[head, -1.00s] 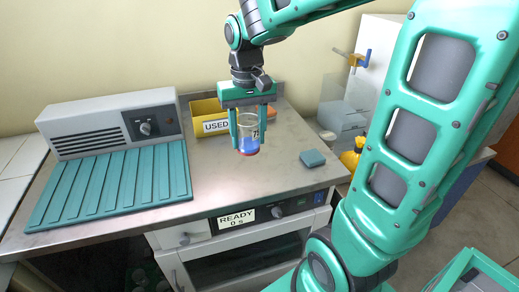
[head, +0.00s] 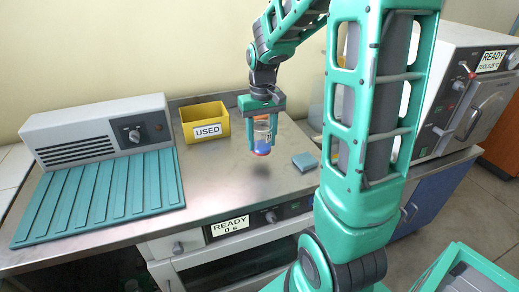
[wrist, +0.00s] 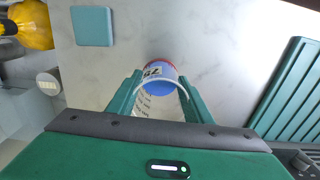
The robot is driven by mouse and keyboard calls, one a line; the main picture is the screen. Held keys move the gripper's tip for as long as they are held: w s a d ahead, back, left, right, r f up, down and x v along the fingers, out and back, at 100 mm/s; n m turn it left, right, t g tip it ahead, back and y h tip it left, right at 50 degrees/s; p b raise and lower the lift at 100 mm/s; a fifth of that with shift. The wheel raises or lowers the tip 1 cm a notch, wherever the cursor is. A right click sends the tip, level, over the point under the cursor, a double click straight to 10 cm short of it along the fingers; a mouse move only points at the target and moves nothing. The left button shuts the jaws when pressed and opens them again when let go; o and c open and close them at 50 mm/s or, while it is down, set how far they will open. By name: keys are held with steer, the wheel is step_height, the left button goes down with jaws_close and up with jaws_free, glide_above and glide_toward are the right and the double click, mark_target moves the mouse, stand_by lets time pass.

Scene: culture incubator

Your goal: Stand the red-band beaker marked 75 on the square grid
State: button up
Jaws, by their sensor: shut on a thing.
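The beaker (head: 263,132) is clear, holds blue liquid, and has red at its base. A label on it reads 75 in the wrist view (wrist: 157,84). My gripper (head: 263,140) is shut on the beaker's sides, holding it roughly upright above the bare metal bench, with a shadow beneath. The fingers also flank it in the wrist view (wrist: 158,88). I cannot make out a square grid. A teal ribbed mat (head: 100,195) lies at left, with long parallel grooves.
A yellow bin labelled USED (head: 205,122) stands behind, left of the beaker. A small teal square pad (head: 305,161) lies right of it. A grey unit (head: 95,130) backs the ribbed mat. A READY display (head: 229,227) is below the bench edge. The bench middle is clear.

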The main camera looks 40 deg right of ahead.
mark_target(262, 149)
steer(key=shift+f, duration=2)
steer(key=shift+f, duration=0.1)
steer(key=o, duration=1.1)
